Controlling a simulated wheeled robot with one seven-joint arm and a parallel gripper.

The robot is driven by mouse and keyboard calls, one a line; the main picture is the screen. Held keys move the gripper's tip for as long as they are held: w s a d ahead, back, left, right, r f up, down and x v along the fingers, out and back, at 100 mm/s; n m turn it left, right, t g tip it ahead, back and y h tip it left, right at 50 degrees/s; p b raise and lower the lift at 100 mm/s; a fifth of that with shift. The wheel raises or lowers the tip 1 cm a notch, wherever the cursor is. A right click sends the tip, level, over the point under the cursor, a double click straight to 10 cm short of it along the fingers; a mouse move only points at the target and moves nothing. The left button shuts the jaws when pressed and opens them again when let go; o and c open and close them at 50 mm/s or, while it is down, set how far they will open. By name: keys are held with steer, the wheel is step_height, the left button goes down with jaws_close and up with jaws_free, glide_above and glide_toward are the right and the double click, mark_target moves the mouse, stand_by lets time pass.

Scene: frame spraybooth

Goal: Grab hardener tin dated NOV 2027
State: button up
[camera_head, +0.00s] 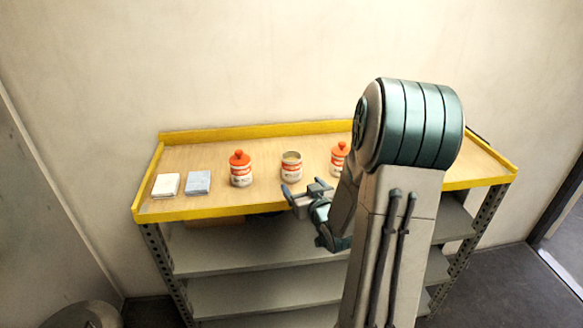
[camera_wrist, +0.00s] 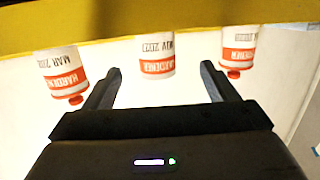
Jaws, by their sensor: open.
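Three white tins with orange bands stand on the yellow-edged shelf top (camera_head: 225,204). The middle tin (camera_head: 291,167) has no orange lid. In the wrist view, which is upside down, the middle tin (camera_wrist: 157,52) reads NOV and a year starting 202, last digit unclear. The tin on the wrist view's left (camera_wrist: 65,77) reads MAR; it is the head view's right tin (camera_head: 338,158), partly behind my arm. The head view's left tin (camera_head: 241,170) shows at the wrist view's right (camera_wrist: 237,50), its date hard to read. My gripper (camera_head: 304,187) is open and empty, in front of the middle tin.
A white block (camera_head: 166,185) and a blue-grey block (camera_head: 198,182) lie at the left of the top. A raised yellow rim (camera_head: 250,129) runs along its back. Grey shelves (camera_head: 255,255) lie below. My arm hides part of the right side.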

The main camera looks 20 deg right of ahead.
mark_target(293, 174)
steer(key=w, duration=0.2)
steer(key=w+p, duration=0.1)
steer(key=w, duration=0.2)
steer(key=w+f, duration=0.1)
steer(key=w, duration=0.1)
steer(key=shift+w+d, duration=0.2)
steer(key=shift+d, duration=0.1)
steer(key=shift+w+d+f+p, duration=0.1)
steer(key=shift+w+d+p, duration=0.1)
steer(key=shift+w+p, duration=0.45)
steer(key=shift+w+d+f+p, duration=0.15)
steer(key=shift+w+p, duration=0.15)
steer(key=shift+w, duration=0.5)
steer(key=shift+w+d+p, duration=0.2)
steer(key=shift+w+p, duration=0.3)
steer(key=shift+w, duration=0.25)
steer(key=shift+w+f, duration=0.15)
steer(key=shift+w, duration=0.3)
steer(key=c, duration=1.2)
